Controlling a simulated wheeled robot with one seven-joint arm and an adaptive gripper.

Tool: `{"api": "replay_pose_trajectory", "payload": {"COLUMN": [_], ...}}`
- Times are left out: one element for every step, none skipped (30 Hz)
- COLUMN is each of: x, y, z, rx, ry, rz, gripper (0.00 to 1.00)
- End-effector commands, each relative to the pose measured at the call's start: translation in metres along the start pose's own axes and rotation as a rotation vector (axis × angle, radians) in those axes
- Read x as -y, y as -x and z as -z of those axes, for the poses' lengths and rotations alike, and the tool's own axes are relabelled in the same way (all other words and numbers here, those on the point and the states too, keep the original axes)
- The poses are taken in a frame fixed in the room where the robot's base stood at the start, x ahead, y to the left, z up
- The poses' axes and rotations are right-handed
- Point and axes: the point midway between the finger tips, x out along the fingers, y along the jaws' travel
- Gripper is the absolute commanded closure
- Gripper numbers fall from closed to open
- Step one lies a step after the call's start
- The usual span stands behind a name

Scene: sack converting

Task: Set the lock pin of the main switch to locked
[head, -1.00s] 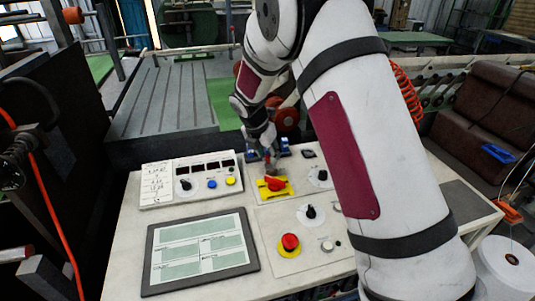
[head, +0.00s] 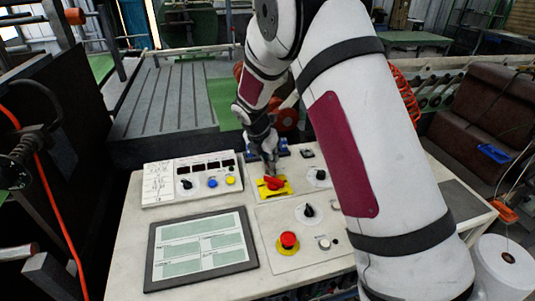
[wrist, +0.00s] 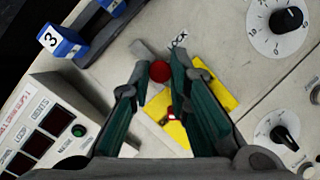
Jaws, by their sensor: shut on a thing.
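The main switch is a red handle (head: 273,183) on a yellow plate (head: 285,190) on the console's sloped top. In the wrist view the yellow plate (wrist: 186,132) lies below the fingers, partly covered by them. A round red knob (wrist: 160,71), which looks like the lock pin's head, sits between my fingertips. A flat grey piece (wrist: 146,52) lies beside it. My gripper (wrist: 159,70) is closed in on this knob from both sides; it also shows in the head view (head: 270,171) right behind the red handle. The pin's shaft is hidden.
A meter panel (head: 192,182) stands left of the switch, and a tablet-like screen (head: 202,249) lies in front. A red emergency button (head: 288,241) and black rotary knobs (head: 305,211) are nearby. A blue numbered block (wrist: 61,40) sits on a dark rail behind.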

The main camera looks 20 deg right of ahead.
Motion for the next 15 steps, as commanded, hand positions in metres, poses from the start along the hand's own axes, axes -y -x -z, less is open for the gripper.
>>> {"api": "replay_pose_trajectory", "payload": {"x": [0.0065,0.0076,0.0081,0.008,0.0078,0.0077,0.0079,0.008,0.0082,0.0083,0.0085,0.0086,0.0086,0.0084,0.0082], "y": [0.0044,0.0047,0.0044,0.0039,0.0034,0.003,0.0029,0.0028,0.0028,0.0027,0.0027,0.0026,0.0026,0.0026,0.0026], "z": [0.0051,0.0063,0.007,0.0071,0.007,0.007,0.0071,0.0071,0.0073,0.0074,0.0075,0.0076,0.0075,0.0073,0.0071], "rx": [-0.002,-0.002,-0.002,-0.002,-0.002,-0.002,-0.003,-0.003,-0.003,-0.003,-0.004,-0.004,-0.004,-0.004,-0.003], "ry": [0.001,0.0,0.0,0.0,0.0,0.0,0.0,0.0,0.0,0.0,0.0,0.0,0.0,0.0,0.0], "rz": [0.002,0.002,0.002,0.002,0.002,0.003,0.004,0.004,0.005,0.005,0.006,0.006,0.006,0.005,0.005], "gripper": [1.0,1.0,1.0,1.0,1.0,1.0,1.0,1.0,1.0,1.0,0.76,0.67,0.62,0.62,0.62]}}
